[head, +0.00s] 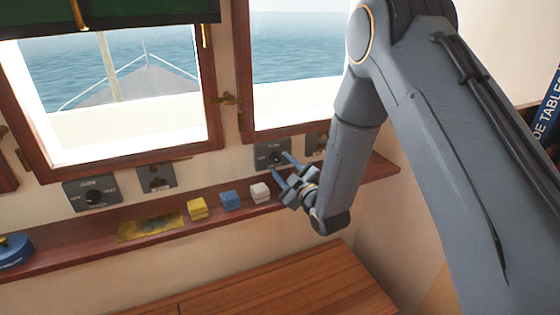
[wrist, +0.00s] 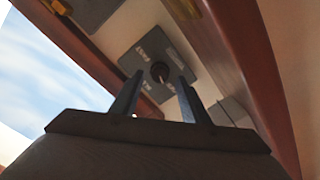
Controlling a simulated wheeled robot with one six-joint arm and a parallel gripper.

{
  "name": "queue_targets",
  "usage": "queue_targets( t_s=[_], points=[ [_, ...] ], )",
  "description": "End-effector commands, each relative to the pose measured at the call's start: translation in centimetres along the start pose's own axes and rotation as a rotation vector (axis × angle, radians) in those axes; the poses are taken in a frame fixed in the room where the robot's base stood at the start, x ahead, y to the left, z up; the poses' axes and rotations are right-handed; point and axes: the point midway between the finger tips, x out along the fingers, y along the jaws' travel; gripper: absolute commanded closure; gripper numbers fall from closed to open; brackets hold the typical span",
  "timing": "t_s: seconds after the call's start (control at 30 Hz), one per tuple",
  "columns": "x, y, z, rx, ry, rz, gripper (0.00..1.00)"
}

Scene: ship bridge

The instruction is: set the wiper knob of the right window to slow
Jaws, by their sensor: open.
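The right window's wiper knob (wrist: 160,71) is a dark round knob on a grey labelled panel (wrist: 150,50), shown ahead of my fingers in the wrist view. In the head view this panel (head: 262,160) sits on the wall below the right window (head: 295,60). My gripper (head: 282,165) is open and empty, its two fingers pointing at the panel. In the wrist view the fingers (wrist: 158,95) stand either side of the line to the knob, and I cannot tell whether they touch it. The knob's setting is too small to read surely.
A similar knob panel (head: 92,194) is under the left window (head: 110,85). A wooden ledge (head: 75,250) below carries a yellow block (head: 197,209), a blue block (head: 231,201), a white block (head: 260,193), a yellow plate (head: 150,227) and a blue round object (head: 14,251).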

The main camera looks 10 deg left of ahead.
Motion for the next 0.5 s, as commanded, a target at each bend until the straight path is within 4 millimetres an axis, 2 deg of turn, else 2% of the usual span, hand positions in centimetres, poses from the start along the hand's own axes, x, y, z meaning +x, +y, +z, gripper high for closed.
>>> queue_targets(
  t_s=[0.2, 0.5],
  points=[
    [1.8, 0.0, 0.0, 0.001, -0.001, 0.000, 0.58],
    [2.0, 0.0, 0.1, 0.001, -0.002, 0.000, 0.60]
  ],
)
